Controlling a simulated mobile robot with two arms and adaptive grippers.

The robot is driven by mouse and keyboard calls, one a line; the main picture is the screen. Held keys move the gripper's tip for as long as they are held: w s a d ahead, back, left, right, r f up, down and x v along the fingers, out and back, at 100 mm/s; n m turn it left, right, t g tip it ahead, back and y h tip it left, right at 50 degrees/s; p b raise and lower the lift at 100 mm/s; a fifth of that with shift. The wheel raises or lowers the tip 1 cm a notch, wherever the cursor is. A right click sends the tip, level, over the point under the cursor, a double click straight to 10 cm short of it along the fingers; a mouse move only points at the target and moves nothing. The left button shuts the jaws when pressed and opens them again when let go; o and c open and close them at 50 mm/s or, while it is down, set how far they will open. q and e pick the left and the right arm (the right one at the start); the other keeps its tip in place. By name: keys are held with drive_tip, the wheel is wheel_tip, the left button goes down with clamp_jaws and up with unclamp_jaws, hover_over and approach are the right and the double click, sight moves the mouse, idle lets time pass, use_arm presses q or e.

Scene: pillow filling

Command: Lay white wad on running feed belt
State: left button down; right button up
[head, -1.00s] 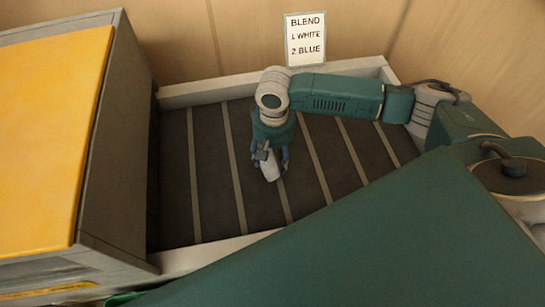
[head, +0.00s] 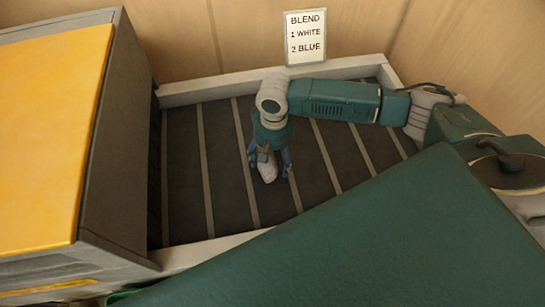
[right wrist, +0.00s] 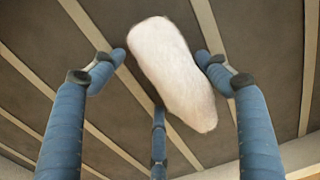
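A white, fluffy, elongated wad (head: 267,172) is under my right gripper (head: 272,167) at the dark striped feed belt (head: 222,200). In the right wrist view the wad (right wrist: 172,72) lies slanted among the fingers of the gripper (right wrist: 160,62). The fingers are spread, with a gap at the left fingertip; the right fingertip is close beside the wad, and I cannot tell if it touches. The wad looks to be on the belt or just above it. My left gripper is not in view.
A pale rim (head: 215,89) borders the belt. A grey cabinet with a yellow top (head: 50,130) stands at the left. A sign (head: 306,37) on the wooden wall reads BLEND, 1 WHITE, 2 BLUE. The belt is clear left of the gripper.

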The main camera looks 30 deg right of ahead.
wheel_tip(320, 180, up, 13)
drive_tip(key=b, duration=0.2)
drive_tip(key=shift+r, duration=0.15)
idle(0.4)
idle(5.8)
